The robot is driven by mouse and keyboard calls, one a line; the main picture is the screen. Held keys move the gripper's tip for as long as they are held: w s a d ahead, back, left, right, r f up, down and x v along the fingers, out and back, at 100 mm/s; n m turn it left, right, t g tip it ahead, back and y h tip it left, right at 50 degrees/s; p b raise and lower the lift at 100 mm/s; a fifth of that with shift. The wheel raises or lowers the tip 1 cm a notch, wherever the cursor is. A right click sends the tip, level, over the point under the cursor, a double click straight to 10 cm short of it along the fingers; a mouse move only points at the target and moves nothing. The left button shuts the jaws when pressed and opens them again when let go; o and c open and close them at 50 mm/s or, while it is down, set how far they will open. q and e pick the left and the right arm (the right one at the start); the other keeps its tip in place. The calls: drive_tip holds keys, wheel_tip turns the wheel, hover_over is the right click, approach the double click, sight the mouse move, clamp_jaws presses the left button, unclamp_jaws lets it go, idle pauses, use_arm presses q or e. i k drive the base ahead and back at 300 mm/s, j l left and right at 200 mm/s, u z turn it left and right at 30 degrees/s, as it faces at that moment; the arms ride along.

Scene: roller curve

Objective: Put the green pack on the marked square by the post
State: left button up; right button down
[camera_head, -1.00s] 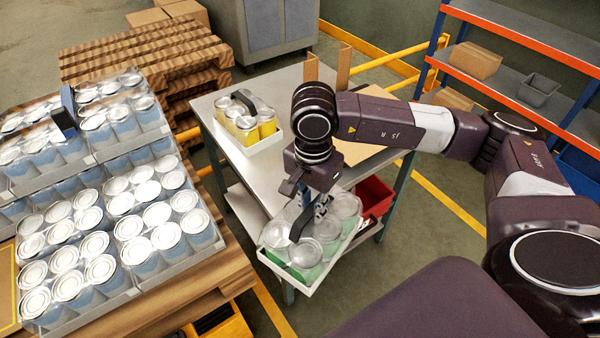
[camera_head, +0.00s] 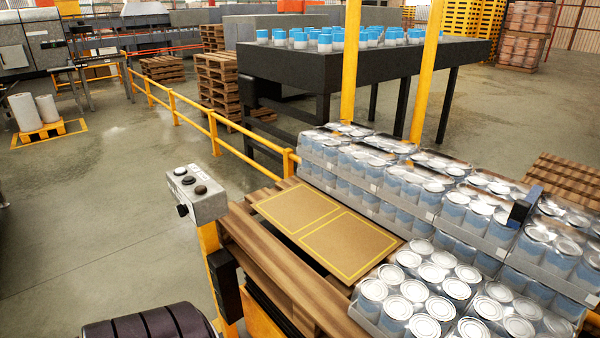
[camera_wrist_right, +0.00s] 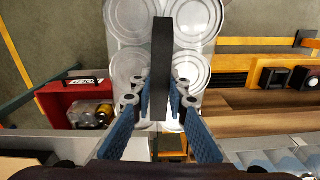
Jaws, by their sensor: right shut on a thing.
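In the right wrist view, my right gripper (camera_wrist_right: 160,102) is shut on the dark upright handle of the pack (camera_wrist_right: 193,72), whose silvery can lids show below it. The cans' green sides are hidden from this angle. In the head view, two yellow-outlined squares (camera_head: 350,247) lie side by side on a brown sheet on the wooden pallet, both empty. The post (camera_head: 227,285) is yellow with a grey button box on top, at the pallet's near left corner. The right gripper and pack are outside the head view. My left gripper is in neither view.
Blue can packs (camera_head: 420,290) crowd the pallet to the right of and in front of the squares, with stacked packs (camera_head: 390,175) behind. A yellow railing (camera_head: 213,130) runs along the far left side.

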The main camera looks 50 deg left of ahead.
sight(292, 209)
drive_tip(key=k, duration=0.6)
drive_tip(key=u, duration=0.95)
drive_tip(key=i+j+u, duration=0.1)
drive_tip(key=u, duration=0.35)
drive_tip(key=i+j+u, duration=0.1)
drive_tip(key=j+u, duration=0.15)
drive_tip(key=u, duration=0.15)
drive_tip(key=i+j, duration=0.35)
drive_tip(key=i, duration=0.2)
drive_tip(key=i+j, duration=0.35)
drive_tip(key=i, duration=0.2)
